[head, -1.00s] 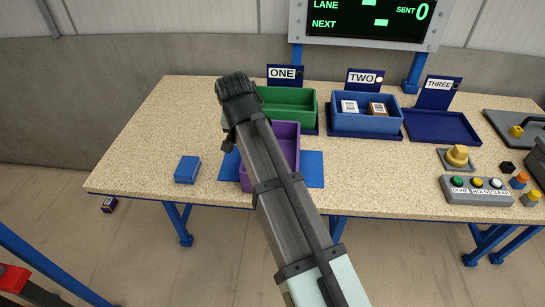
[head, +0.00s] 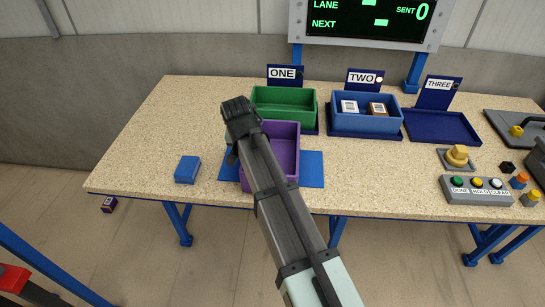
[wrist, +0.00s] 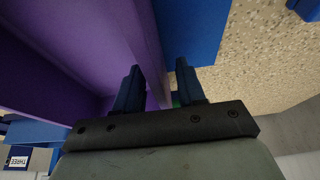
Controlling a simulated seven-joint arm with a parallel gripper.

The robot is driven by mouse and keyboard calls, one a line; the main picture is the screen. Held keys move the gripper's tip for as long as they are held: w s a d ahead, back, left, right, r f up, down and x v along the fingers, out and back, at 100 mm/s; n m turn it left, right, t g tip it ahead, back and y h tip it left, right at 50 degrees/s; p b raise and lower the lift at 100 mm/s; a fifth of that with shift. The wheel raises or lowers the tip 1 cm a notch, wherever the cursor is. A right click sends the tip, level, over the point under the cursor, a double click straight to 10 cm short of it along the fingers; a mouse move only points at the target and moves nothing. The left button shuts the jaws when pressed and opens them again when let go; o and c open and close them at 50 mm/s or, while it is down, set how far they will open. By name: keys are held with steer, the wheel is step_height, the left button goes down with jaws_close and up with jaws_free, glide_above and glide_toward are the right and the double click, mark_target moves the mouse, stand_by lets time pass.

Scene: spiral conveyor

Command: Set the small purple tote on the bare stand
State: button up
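The small purple tote (head: 284,148) sits upright on a blue mat (head: 312,170) near the front of the table, partly hidden by my arm. The bare stand is the empty dark blue tray (head: 440,127) under the THREE sign at the right. My gripper (head: 232,158) is at the tote's left side. In the wrist view, my gripper (wrist: 159,88) is open, with the rim of the purple tote (wrist: 146,35) between its two fingers. A gap shows between the rim and the right finger. In the head view the fingertips are mostly hidden.
A green tote (head: 285,97) stands at ONE, and a blue tote (head: 366,121) holding two boxes stands at TWO. A small blue box (head: 187,169) lies left of the mat. A button panel (head: 478,191) and yellow knob (head: 457,155) are at the right.

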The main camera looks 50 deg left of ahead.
steer(key=shift+f, duration=0.1)
steer(key=shift+c, duration=0.2)
jaws_close()
